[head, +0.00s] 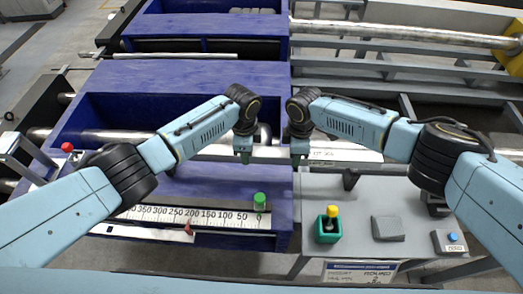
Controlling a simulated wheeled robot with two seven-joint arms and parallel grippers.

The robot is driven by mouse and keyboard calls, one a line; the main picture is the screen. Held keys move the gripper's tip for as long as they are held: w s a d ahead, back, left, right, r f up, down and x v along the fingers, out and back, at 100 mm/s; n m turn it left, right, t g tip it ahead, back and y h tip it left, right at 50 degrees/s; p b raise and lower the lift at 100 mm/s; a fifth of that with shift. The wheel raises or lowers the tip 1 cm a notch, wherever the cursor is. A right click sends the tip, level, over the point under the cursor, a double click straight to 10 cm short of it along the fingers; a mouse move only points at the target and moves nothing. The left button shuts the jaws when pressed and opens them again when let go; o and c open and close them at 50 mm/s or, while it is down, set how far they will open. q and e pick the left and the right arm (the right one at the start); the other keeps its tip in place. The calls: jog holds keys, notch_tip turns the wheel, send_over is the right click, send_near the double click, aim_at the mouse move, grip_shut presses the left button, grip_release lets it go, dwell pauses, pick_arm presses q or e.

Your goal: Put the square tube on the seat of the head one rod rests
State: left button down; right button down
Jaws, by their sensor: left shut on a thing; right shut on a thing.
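A long pale metal bar (345,151), which looks like the square tube, lies crosswise in the middle of the head view. My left gripper (243,156) is shut on it near the blue block's right part. My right gripper (300,158) is shut on it just right of the block's edge. The bar runs past my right gripper to the right; my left arm covers part of its left side. A shiny rod (100,135) shows farther left, in the blue machine. I cannot make out the seat of the head one rod rests.
The blue machine bed (180,75) fills the left and centre. A numbered scale (190,217) and green knob (259,201) are at its front. A green box with a yellow button (329,229), a grey pad (388,228) and a blue-button box (450,241) stand on the right front shelf.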

pick_arm(q)
jog(key=shift+w, duration=0.2)
pick_arm(e)
jog(key=shift+w, duration=0.25)
pick_arm(q)
jog(key=shift+s+r, duration=0.25)
jog(key=shift+s, duration=0.15)
pick_arm(e)
jog(key=shift+s+r, duration=0.25)
jog(key=shift+s, duration=0.15)
pick_arm(q)
jog(key=shift+w+f, duration=0.15)
jog(key=shift+f, duration=0.05)
pick_arm(e)
jog(key=shift+w+f, duration=0.1)
jog(key=shift+f, duration=0.1)
jog(key=shift+f, duration=0.1)
